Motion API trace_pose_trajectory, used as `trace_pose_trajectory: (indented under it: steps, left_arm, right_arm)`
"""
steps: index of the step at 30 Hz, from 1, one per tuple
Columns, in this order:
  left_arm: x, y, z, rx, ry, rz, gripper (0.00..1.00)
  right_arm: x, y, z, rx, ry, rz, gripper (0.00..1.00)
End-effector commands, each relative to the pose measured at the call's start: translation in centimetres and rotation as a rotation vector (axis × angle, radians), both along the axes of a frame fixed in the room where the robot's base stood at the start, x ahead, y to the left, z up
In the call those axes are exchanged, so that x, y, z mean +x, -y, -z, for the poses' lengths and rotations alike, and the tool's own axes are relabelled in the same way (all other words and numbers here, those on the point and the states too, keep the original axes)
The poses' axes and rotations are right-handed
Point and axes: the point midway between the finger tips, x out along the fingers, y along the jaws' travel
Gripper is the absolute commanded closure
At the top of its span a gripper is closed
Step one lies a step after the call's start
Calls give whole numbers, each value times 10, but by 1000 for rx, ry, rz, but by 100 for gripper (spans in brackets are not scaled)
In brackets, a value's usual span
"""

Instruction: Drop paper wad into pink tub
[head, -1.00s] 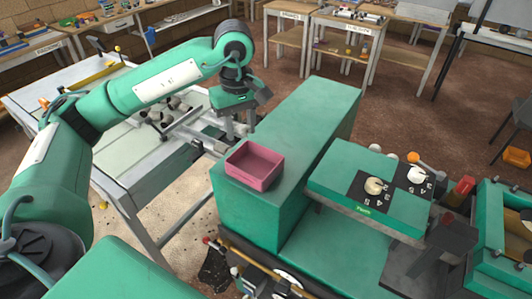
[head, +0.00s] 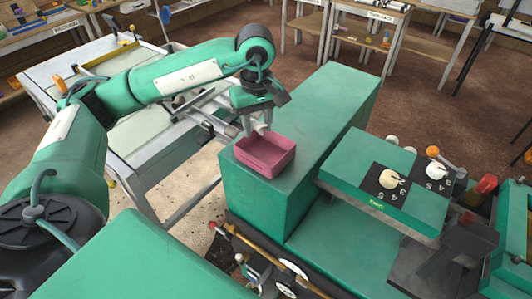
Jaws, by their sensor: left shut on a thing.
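The pink tub (head: 279,165) is an open square box on top of the long green block (head: 335,110), near its left end. My left gripper (head: 256,130) reaches in from the left and points down at the tub's far rim. It is shut on a small whitish paper wad (head: 262,128), which is partly hidden by the fingers. The wad appears just above the tub's far edge; I cannot tell whether it is over the opening. The tub's floor shows no other thing. My right gripper is not in view.
A lower green block (head: 345,185) to the right carries two pale round pieces on black numbered plates. A white-framed table (head: 140,150) stands behind my left arm. Wooden shelves (head: 365,40) stand at the back. The green block's far top is clear.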

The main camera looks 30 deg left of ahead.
Motion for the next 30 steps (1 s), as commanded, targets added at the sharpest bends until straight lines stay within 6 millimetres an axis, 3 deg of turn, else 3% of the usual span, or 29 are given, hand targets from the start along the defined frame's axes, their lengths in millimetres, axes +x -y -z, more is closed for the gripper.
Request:
trace_pose_trajectory:
  steps: [4, 5, 8, 20, 30]
  left_arm:
    - [0, 0, 0, 0, 0, 0, 84]
    - [0, 0, 0, 0, 0, 0, 57]
    - [0, 0, 0, 0, 0, 0, 37]
    - [1, 0, -7, -1, 2, -1, 37]
    - [1, 0, -68, 0, 5, -1, 37]
  right_arm:
    - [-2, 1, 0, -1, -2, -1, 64]
    - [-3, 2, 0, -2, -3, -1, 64]
    - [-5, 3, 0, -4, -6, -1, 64]
    - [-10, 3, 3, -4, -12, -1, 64]
    - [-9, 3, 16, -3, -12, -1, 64]
